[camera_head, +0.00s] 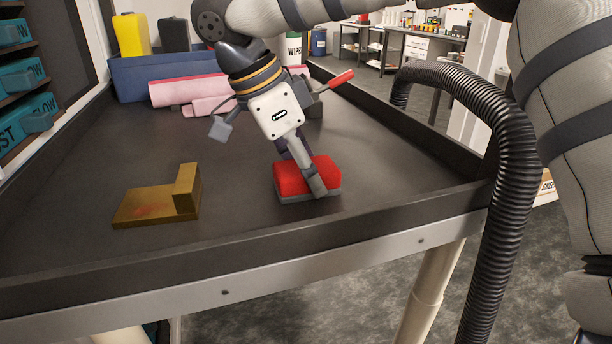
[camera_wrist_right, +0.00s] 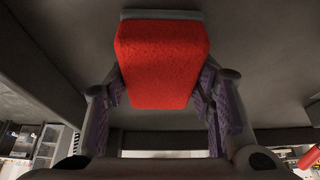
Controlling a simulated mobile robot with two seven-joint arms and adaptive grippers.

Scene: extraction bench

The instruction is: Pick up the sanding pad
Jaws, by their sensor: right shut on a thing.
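The sanding pad (camera_head: 307,177) is a red block with a grey base, near the front middle of the dark bench. My right gripper (camera_head: 306,178) reaches down from above and is shut on it, with a finger across its near side. In the right wrist view the red pad (camera_wrist_right: 163,65) sits between the two purple-lined fingers (camera_wrist_right: 165,95). I cannot tell whether its base touches the bench top. My left gripper is not in view.
A brown L-shaped block (camera_head: 160,199) lies left of the pad. Pink rolls (camera_head: 190,92) and a blue bin (camera_head: 165,75) are at the back. A raised rim (camera_head: 250,242) borders the bench; a black hose (camera_head: 508,150) hangs at right.

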